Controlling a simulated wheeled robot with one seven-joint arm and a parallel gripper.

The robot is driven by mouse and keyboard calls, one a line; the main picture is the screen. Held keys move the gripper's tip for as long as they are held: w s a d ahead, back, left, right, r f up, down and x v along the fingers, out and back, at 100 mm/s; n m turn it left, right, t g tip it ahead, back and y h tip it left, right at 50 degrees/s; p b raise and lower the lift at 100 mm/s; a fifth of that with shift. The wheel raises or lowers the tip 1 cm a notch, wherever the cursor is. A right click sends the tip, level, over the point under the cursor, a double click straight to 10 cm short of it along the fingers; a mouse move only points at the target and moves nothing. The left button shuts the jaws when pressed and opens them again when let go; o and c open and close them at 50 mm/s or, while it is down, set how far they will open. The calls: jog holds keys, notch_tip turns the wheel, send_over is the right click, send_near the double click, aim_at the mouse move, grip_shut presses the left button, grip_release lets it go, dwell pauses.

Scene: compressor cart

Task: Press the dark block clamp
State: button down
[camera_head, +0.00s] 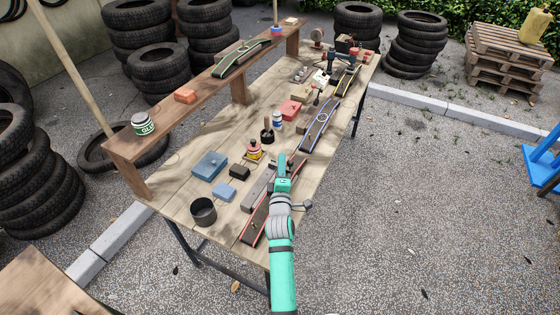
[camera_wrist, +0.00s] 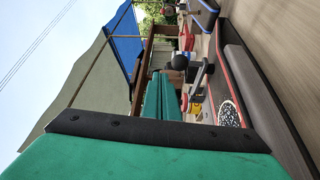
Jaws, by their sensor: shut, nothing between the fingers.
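My gripper (camera_head: 284,162) is shut and empty, low over the near right part of the workbench. It is above a long dark block with red edges (camera_head: 254,222), which is partly hidden behind my arm. A long grey block (camera_head: 258,190) lies just left of it. In the wrist view, a dark bar with a red line (camera_wrist: 237,75) runs past my teal finger (camera_wrist: 162,96). A grey lever (camera_wrist: 201,77) stands by this bar, near the finger. I cannot tell for certain which part is the dark block clamp, or whether the gripper touches anything.
The workbench (camera_head: 190,173) also holds a small dark block (camera_head: 239,172), a blue box (camera_head: 210,165), a black cup (camera_head: 203,211) and a blue-edged long block (camera_head: 320,127). A raised wooden shelf (camera_head: 160,112) runs along its left side.

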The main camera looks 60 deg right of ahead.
dwell(0.7)
notch_tip(320, 180, up, 4)
jog(key=w+f, duration=0.1)
jog(key=w, duration=0.1)
jog(key=s+a+f, duration=0.1)
jog(key=a, duration=0.2)
jog(key=s+a+f, duration=0.1)
jog(key=a, duration=0.2)
jog(key=s+a+f, duration=0.1)
jog(key=a, duration=0.2)
jog(key=shift+a+f, duration=0.2)
jog(key=shift+a, duration=0.05)
